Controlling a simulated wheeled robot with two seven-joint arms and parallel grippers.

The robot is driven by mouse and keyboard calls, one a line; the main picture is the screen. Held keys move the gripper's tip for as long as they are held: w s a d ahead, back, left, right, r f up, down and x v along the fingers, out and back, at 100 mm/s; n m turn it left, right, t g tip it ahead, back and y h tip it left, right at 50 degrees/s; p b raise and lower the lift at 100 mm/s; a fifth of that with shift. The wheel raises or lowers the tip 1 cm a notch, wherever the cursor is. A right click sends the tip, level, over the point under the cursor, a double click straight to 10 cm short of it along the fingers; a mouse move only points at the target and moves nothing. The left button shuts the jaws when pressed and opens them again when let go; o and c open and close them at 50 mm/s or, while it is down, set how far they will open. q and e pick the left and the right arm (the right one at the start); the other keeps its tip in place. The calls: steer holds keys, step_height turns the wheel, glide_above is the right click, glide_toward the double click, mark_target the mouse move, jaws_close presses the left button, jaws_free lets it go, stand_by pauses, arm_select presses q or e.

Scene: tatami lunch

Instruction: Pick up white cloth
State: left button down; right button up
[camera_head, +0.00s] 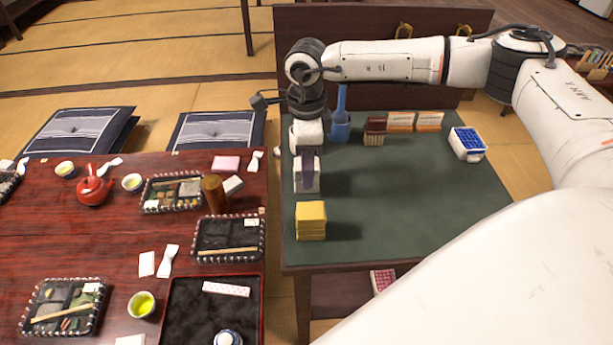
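A pale white folded shape, which looks like the white cloth (300,188), is on the green-topped table (420,215), near its left edge. My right gripper (308,182) points down right at it, and its dark fingers hide part of the cloth. I cannot tell whether the fingers are around the cloth or just above it, or whether they are open or shut. My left gripper is not in view.
A yellow folded stack (311,222) sits just in front of the gripper. The red table (115,235) at left holds trays and cups. The green table's middle is clear.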

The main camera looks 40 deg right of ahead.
steer(key=c, duration=0.6)
step_height(320, 180, up, 10)
steer(key=shift+r, duration=0.1)
steer(key=o, duration=0.6)
steer(key=shift+c, duration=0.2)
steer(key=c, duration=0.4)
steer(key=shift+s, duration=0.1)
